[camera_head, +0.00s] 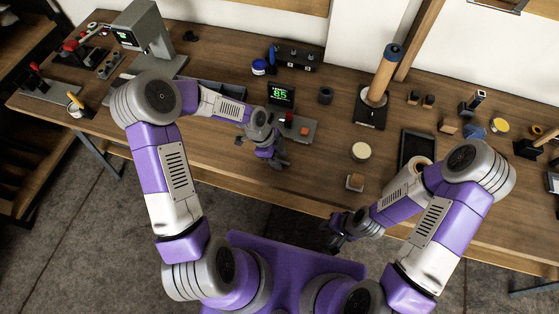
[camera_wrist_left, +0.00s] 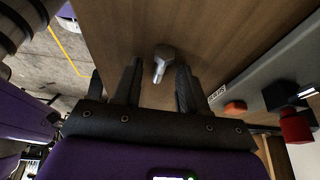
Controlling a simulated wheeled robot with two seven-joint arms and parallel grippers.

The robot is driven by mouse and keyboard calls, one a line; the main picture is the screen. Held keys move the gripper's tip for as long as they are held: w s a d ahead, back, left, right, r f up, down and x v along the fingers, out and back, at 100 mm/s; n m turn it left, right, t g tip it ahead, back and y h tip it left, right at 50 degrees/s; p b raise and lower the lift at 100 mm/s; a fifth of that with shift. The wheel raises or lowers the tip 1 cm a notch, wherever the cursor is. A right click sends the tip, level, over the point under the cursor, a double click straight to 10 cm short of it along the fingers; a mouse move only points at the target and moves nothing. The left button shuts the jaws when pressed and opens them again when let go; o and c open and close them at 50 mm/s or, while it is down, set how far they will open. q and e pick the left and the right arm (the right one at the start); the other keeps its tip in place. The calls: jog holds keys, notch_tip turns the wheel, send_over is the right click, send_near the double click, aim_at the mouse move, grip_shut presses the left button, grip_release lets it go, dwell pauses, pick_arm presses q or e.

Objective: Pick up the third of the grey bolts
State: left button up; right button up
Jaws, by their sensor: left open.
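A single grey bolt (camera_wrist_left: 162,62) with a rounded head and short shank lies on the wooden table in the left wrist view. My left gripper (camera_wrist_left: 158,72) is open, with one dark finger on each side of the bolt. No contact with the bolt is visible. In the head view my left gripper (camera_head: 281,162) is low over the table's front part, and I cannot make out the bolt there. My right gripper (camera_head: 334,238) is in front of the table edge, away from the bolt, too small to tell whether open or shut. I cannot make out other grey bolts.
A grey device with a red button (camera_head: 304,131) stands close beside my left gripper, with a green-digit display (camera_head: 281,95) behind it. A wooden block (camera_head: 355,182) and a round pale-topped jar (camera_head: 361,152) stand to the right. The table's front edge (camera_head: 314,207) is close.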

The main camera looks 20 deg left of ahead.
pick_arm(q)
grip_shut()
jog(key=shift+r, duration=0.1)
